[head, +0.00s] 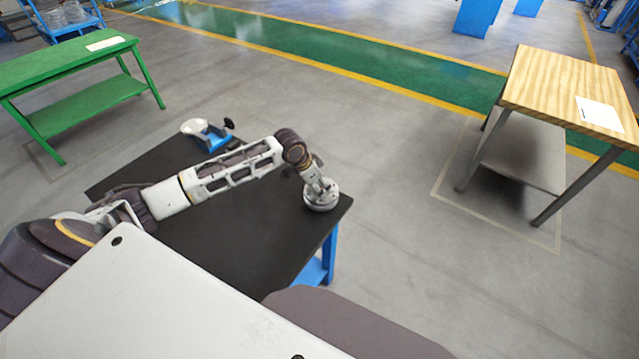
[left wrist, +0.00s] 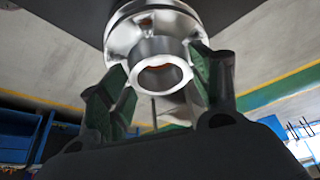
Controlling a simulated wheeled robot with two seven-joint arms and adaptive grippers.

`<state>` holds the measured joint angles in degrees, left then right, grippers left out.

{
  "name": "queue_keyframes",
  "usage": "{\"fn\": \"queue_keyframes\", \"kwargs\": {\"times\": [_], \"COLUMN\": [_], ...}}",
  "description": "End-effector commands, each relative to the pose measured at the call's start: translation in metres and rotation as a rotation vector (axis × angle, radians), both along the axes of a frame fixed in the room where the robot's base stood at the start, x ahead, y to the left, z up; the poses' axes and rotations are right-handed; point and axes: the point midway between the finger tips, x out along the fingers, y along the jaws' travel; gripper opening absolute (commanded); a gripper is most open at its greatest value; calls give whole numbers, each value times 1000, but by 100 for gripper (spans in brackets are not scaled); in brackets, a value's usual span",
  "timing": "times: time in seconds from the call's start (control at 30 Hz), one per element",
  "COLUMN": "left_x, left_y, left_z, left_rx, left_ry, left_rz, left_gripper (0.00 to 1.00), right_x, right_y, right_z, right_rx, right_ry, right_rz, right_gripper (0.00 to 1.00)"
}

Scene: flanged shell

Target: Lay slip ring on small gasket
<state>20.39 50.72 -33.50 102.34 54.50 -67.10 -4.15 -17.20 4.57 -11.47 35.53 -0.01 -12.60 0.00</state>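The flanged shell (head: 321,199) stands on the near right end of the black table. My left gripper (head: 318,186) is right above it, pointing down. In the left wrist view, the shell's bright round flange (left wrist: 122,32) lies beyond the fingertips. The slip ring (left wrist: 160,88), a silvery ring with a dark side, sits between the green-padded fingers of my left gripper (left wrist: 160,70). Both pads appear to touch it. A sliver of orange-red shows through its bore, perhaps the small gasket; most of that is hidden. I cannot tell if the ring touches the shell. My right gripper is out of view.
A blue and white fixture with a black knob (head: 208,133) stands at the table's back edge. The black table top (head: 250,225) is otherwise bare. A green table (head: 75,65) stands at the left and a wooden-topped table (head: 560,85) at the right, with open floor between.

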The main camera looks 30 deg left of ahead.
Motion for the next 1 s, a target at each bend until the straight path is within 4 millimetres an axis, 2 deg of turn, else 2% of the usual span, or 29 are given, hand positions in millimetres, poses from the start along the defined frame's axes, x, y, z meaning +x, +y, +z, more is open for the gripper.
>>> {"fn": "queue_keyframes", "kwargs": {"times": [0.1, 0.57, 0.77, 1.0], "left_x": [0, 0, -5, -16], "left_y": [0, 1, 5, 12], "left_z": [0, 4, 18, 46], "left_rx": [0, -1, 1, 2], "left_ry": [0, -1, -2, -1], "left_rz": [0, 0, 2, 0], "left_gripper": [80, 80, 80, 80], "right_x": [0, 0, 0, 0], "right_y": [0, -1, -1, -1], "right_z": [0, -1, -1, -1], "right_rx": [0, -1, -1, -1], "right_ry": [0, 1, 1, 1], "right_rz": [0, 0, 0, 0], "right_gripper": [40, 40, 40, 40]}}
